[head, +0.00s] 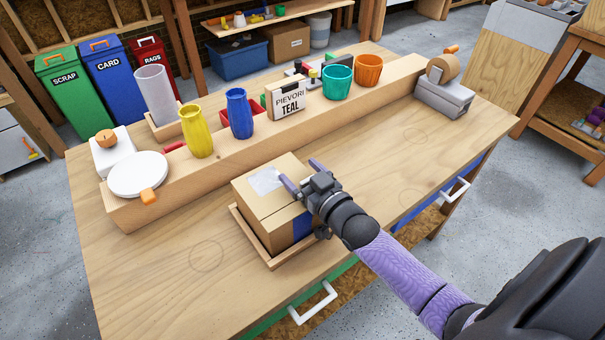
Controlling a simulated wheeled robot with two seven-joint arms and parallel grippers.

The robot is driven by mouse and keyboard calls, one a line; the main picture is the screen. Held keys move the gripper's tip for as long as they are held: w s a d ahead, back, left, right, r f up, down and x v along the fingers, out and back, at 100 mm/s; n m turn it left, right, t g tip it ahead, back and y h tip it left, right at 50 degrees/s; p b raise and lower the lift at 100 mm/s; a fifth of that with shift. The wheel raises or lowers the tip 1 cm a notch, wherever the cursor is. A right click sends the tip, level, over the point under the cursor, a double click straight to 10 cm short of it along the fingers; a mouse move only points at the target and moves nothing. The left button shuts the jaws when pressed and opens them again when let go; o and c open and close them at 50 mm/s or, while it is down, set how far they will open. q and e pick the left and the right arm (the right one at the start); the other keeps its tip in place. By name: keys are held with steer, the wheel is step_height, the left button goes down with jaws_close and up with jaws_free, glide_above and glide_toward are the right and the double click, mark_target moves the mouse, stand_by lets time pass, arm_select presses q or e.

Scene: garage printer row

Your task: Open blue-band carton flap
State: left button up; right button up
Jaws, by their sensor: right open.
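The blue-band carton (252,203) is a brown cardboard box in a shallow wooden tray (252,239) near the front of the workbench. A pale patch lies on its top, and part of its blue band shows low on the right side. The top looks closed and flat. My right gripper (299,172) is at the carton's right top edge, with its purple-tipped fingers spread apart and nothing seen between them. It hides part of the carton's right side; whether a finger touches the carton I cannot tell. My left gripper is out of view.
The bench is clear left and right of the carton.

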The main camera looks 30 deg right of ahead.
jaws_close()
stand_by(0.3)
